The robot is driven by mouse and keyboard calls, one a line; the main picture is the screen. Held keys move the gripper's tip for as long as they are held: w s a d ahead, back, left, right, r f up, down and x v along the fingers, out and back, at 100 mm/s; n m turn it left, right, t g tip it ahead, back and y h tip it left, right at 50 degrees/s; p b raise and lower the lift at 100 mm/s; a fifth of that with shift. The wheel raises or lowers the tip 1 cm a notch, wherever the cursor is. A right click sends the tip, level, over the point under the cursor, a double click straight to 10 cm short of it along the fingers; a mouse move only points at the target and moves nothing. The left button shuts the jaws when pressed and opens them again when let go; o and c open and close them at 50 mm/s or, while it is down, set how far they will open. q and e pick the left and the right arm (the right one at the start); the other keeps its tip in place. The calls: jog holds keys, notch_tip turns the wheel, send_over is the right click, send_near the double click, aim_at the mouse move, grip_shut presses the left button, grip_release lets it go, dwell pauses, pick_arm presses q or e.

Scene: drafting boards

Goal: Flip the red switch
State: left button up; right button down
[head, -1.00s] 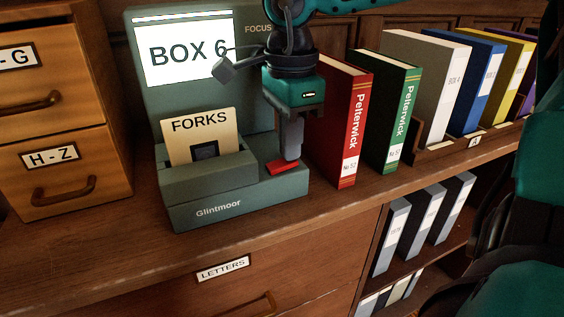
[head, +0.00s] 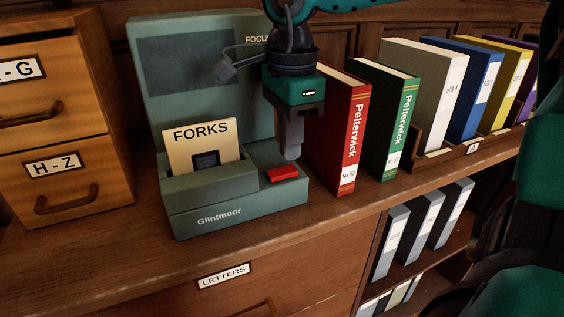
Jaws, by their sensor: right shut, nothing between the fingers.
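The red switch (head: 283,174) sits on the front right of the green Glintmoor machine (head: 215,222), beside its card slot. My right gripper (head: 291,157) is shut and empty, pointing down, with its fingertips just above and behind the switch; a small gap seems to show between them. The machine's screen (head: 180,62) is dark. My left gripper is not in view.
A red book (head: 349,130) stands close to the right of my right gripper, then a green book (head: 396,120). A rack with several binders (head: 472,147) is farther right. A wooden drawer cabinet (head: 80,190) stands at left.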

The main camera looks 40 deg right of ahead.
aim_at(290, 169)
jog(key=shift+r+p, duration=1.5)
jog(key=shift+r, duration=0.85)
jog(key=shift+f, duration=0.1)
